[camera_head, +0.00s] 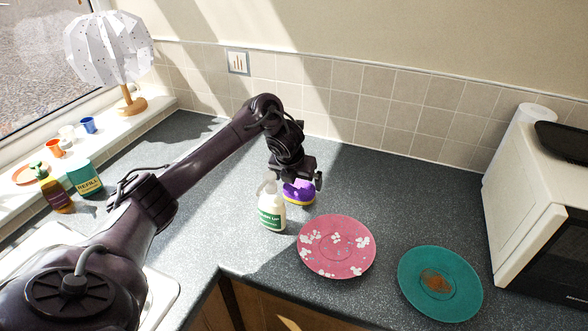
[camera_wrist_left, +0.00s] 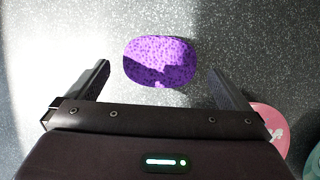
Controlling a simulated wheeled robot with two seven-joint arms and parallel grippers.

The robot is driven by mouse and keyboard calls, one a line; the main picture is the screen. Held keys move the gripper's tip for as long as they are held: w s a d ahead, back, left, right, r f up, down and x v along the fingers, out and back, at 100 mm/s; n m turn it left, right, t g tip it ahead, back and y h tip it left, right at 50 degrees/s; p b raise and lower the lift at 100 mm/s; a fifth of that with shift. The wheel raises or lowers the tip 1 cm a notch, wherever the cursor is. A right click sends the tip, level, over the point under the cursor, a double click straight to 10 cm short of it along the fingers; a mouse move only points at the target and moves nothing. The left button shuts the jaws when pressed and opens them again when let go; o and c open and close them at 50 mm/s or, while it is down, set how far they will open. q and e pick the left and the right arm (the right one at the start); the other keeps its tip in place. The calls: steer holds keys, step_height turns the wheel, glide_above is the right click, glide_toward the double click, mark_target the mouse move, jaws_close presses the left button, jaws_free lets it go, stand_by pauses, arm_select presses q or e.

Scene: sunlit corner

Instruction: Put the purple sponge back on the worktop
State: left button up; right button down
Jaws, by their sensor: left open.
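The purple sponge (camera_head: 299,194) lies on the grey speckled worktop (camera_head: 365,185), with a yellow edge showing beneath its purple top. In the left wrist view the sponge (camera_wrist_left: 160,62) shows whole, partly in shadow, between and a little beyond my fingertips. My left gripper (camera_head: 296,182) is open and points down over the sponge, with a finger on either side and nothing held. I cannot tell whether the fingers touch the worktop. My right gripper is not in view.
A white bottle (camera_head: 271,211) stands close to the left of the sponge. A pink flowered plate (camera_head: 337,262) and a teal plate (camera_head: 415,291) lie in front and to the right. A microwave (camera_head: 518,205) stands at the right. The worktop behind the plates is clear.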

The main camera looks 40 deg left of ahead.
arm_select(q)
steer(key=p+v, duration=0.3)
steer(key=v, duration=0.4)
steer(key=shift+r+p, duration=0.15)
steer(key=shift+p, duration=0.25)
steer(key=shift+s, duration=0.1)
steer(key=shift+s, duration=0.1)
